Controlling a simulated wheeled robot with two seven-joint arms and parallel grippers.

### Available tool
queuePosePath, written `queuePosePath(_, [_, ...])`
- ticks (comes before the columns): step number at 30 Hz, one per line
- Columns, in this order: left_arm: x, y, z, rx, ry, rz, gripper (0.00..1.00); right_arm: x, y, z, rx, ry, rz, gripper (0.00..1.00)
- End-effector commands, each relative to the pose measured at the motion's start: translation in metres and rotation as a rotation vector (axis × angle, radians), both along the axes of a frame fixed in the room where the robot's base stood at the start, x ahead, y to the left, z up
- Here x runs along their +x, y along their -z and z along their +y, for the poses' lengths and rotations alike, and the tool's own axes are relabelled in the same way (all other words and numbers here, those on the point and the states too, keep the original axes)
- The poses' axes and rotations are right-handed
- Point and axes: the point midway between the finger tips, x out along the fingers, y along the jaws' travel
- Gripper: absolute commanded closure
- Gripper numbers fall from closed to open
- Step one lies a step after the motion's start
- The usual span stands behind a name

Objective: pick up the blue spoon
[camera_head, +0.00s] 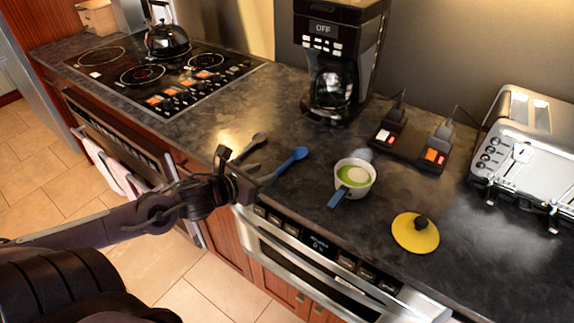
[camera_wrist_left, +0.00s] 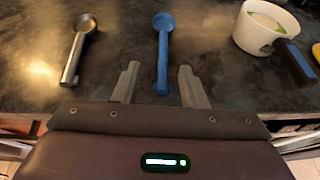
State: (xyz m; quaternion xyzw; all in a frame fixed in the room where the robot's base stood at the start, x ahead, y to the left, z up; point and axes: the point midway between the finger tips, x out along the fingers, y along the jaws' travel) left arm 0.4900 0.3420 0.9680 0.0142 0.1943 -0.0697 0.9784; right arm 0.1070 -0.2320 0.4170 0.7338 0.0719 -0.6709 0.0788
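The blue spoon (camera_head: 290,163) lies on the dark countertop in the head view, left of a small white pot. It also shows in the left wrist view (camera_wrist_left: 162,55), with its bowl at the far end and its handle toward me. My left gripper (camera_head: 247,178) is at the counter's front edge, by the near end of the spoon. In the left wrist view its two fingers (camera_wrist_left: 160,85) are apart, with the spoon's handle end lying ahead of and between the tips. The fingers do not press on it. My right gripper is not in view.
A grey spoon (camera_wrist_left: 77,50) lies left of the blue one. The white pot (camera_head: 355,181) with a blue handle stands to the right, with a yellow lid (camera_head: 415,233) beyond. A coffee maker (camera_head: 338,60), toaster (camera_head: 525,150) and stovetop (camera_head: 160,75) stand on the counter.

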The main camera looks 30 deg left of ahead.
Motion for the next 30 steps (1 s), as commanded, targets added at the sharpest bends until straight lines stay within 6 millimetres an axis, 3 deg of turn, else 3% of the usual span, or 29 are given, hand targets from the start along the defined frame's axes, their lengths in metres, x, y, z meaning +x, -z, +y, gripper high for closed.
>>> queuePosePath(18, [0.042, 0.023, -0.009, -0.002, -0.004, -0.001, 0.62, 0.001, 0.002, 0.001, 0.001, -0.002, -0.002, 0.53])
queuePosePath(29, [0.045, 0.026, -0.011, -0.001, -0.002, 0.001, 0.62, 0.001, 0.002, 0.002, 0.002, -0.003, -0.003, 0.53])
queuePosePath(30, [0.045, 0.026, -0.011, -0.001, -0.002, 0.001, 0.66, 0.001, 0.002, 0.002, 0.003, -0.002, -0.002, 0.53])
